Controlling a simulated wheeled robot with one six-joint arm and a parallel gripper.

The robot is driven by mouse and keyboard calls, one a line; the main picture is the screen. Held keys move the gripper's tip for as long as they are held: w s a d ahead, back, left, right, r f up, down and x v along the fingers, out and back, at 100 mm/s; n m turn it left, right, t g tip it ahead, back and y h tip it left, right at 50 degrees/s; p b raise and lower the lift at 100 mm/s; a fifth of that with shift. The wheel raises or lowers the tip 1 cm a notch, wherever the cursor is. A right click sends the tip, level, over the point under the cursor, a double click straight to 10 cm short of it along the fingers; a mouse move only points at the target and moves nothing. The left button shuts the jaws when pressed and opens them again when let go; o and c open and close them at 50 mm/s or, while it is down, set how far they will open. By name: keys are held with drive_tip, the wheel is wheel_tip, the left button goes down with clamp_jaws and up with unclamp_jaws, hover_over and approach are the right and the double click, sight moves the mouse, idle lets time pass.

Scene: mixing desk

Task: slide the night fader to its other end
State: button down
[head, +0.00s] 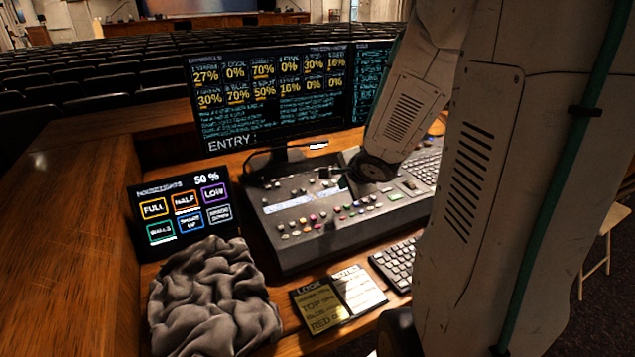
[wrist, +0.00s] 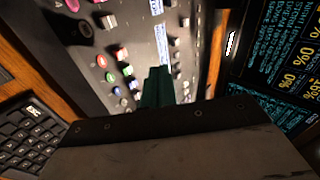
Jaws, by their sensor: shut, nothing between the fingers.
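The mixing desk (head: 330,235) is a dark sloping console with small coloured and grey caps. It also fills the upper middle of the wrist view (wrist: 140,50). I cannot tell which control is the night fader, as no label for it is readable. My gripper (wrist: 158,75) shows in the wrist view as two dark green fingers, shut together and empty, pointing at the desk among the caps. I cannot tell whether they touch it. In the head view my arm hides part of the desk.
A large monitor (head: 270,132) stands behind the desk. A small touch panel (head: 185,245) and a crumpled grey cloth (head: 210,300) lie left. Note cards (head: 338,297) and a keyboard (head: 397,262) sit in front. A wooden ledge (head: 70,230) borders the left.

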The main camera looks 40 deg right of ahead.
drive_tip(key=shift+w+a+r+t+y, duration=0.25)
drive_tip(key=shift+w+a+t+y, duration=0.15)
drive_tip(key=shift+w+a, duration=0.2)
approach(308, 179)
drive_tip(key=s+f, duration=0.2)
drive_tip(key=s+a+f, duration=0.1)
drive_tip(key=shift+s+f, duration=0.35)
drive_tip(key=w, duration=0.3)
drive_tip(key=shift+w+d, duration=0.15)
drive_tip(key=shift+d, duration=0.2)
drive_tip(key=shift+w+d+m, duration=0.1)
drive_tip(key=shift+w+m, duration=0.2)
drive_tip(key=shift+w, duration=0.05)
drive_tip(key=w, duration=0.3)
drive_tip(key=shift+w+d, duration=0.3)
drive_tip(key=shift+s, duration=0.1)
